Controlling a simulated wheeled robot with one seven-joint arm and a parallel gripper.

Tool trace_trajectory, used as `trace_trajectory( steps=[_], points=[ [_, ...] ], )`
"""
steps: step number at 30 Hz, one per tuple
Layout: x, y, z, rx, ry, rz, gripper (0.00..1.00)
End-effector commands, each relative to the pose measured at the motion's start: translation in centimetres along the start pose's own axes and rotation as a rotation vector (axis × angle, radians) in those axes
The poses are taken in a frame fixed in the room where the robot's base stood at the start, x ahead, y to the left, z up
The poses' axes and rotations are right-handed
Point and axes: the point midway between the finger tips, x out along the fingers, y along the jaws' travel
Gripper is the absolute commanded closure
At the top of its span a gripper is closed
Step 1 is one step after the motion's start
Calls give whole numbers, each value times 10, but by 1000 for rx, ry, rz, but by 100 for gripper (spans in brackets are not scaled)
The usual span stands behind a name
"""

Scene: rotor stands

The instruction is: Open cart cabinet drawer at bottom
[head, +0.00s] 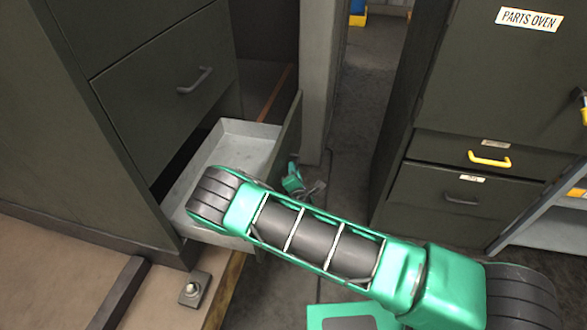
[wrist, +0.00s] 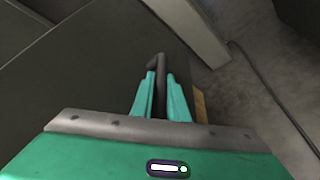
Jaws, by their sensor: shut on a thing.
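The dark cabinet (head: 150,90) stands at the left in the head view. Its bottom drawer (head: 245,133) is pulled out, showing a light grey, empty-looking inside. My gripper (head: 293,181) is low at the outer side of the drawer's dark front panel (head: 289,128), partly behind my arm. In the wrist view my gripper (wrist: 161,90) has its two teal fingers closed on a dark bar handle (wrist: 157,61), which sticks out past the fingertips. My arm covers part of the drawer's near side.
The drawer above, with a grey handle (head: 195,81), is shut. A grey post (head: 318,85) stands just beyond the open drawer. At the right is a dark cabinet labelled PARTS OVEN (head: 529,19) with a yellow handle (head: 489,159). Dark floor (head: 350,150) lies between the cabinets.

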Motion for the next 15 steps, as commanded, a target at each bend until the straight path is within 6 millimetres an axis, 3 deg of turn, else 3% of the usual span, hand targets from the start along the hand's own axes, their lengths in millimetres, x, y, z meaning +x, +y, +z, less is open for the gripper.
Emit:
trace_trajectory(
  steps=[9,10,15],
  points=[
    [2,-1,3,0,-7,-3,100],
    [2,-1,3,0,-7,-3,79],
    [1,0,1,0,-4,0,78]
  ],
)
